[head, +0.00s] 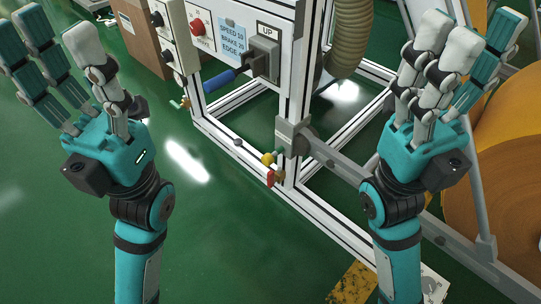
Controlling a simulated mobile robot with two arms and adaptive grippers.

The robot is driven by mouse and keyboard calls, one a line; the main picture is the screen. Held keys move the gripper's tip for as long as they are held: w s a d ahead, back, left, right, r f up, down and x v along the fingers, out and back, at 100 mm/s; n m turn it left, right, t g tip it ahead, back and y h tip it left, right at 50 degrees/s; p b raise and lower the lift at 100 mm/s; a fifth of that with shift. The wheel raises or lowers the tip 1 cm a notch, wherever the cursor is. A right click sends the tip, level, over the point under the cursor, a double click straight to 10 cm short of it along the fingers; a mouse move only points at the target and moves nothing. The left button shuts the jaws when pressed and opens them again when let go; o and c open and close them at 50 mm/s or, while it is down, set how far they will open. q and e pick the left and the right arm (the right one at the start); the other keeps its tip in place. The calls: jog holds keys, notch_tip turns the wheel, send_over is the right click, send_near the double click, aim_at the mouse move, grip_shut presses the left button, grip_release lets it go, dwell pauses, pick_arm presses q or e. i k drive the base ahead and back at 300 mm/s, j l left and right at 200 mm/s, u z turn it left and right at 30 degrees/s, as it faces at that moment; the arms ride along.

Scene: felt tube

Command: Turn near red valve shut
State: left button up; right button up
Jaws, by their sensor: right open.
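The near red valve (271,178) is a small red handle low on the white machine frame, just below a yellow valve (268,158) by a grey corner fitting. It is too small to tell how far it is turned. My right gripper (458,50) is raised at the right, open and empty, well apart from the red valve. My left gripper (62,45) is raised at the upper left with its fingers spread, open and empty, also far from the valve.
A ribbed hose (350,35) hangs behind. A big orange roll (510,150) is at the right. The green floor (215,240) in front is clear.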

aim_at(270, 174)
jog(key=j+z, duration=0.2)
jog(key=z, duration=0.5)
jog(key=i+j+z, duration=0.1)
jog(key=j+z, duration=0.3)
jog(key=j, duration=0.4)
jog(key=j+z, duration=0.4)
jog(key=j, duration=0.45)
jog(key=k+j, duration=0.1)
jog(key=j, duration=1.15)
jog(key=k+j+z, duration=0.1)
jog(key=j, duration=0.5)
jog(key=k+j, duration=0.15)
jog(key=j, duration=0.45)
